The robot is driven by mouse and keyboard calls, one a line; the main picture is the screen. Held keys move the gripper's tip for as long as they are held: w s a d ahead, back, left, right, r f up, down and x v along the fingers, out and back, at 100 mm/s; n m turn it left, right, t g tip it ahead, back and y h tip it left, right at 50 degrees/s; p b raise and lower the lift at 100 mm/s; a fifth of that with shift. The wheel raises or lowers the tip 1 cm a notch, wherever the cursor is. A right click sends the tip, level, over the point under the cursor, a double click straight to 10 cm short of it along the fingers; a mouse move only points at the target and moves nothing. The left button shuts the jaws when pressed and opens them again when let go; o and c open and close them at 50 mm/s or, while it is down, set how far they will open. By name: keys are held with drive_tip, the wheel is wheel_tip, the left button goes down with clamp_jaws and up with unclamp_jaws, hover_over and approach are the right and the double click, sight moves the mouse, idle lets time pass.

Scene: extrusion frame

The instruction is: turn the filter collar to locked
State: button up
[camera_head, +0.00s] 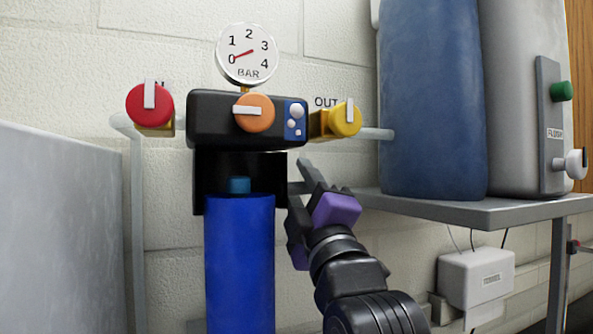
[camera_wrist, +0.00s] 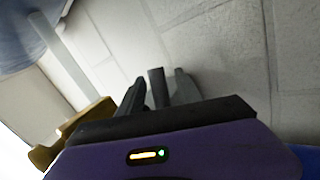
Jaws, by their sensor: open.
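The filter unit has a black head (camera_head: 215,120) on the wall with a blue cylindrical bowl (camera_head: 240,265) below it. My gripper (camera_head: 304,182) is right of the bowl's top, below the yellow OUT valve, apart from the bowl as far as I can see. The wrist view faces the block wall.
A red IN knob (camera_head: 150,105), orange knob (camera_head: 254,113), yellow OUT knob (camera_head: 345,120) and pressure gauge (camera_head: 247,53) reading about 0 crowd the head. A grey shelf (camera_head: 470,212) bears a large blue tank (camera_head: 430,90) at right. A grey cabinet (camera_head: 60,240) stands at left.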

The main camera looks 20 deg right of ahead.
drive_tip(key=shift+x, duration=0.95)
drive_tip(key=shift+c, duration=0.2)
clamp_jaws()
idle(0.6)
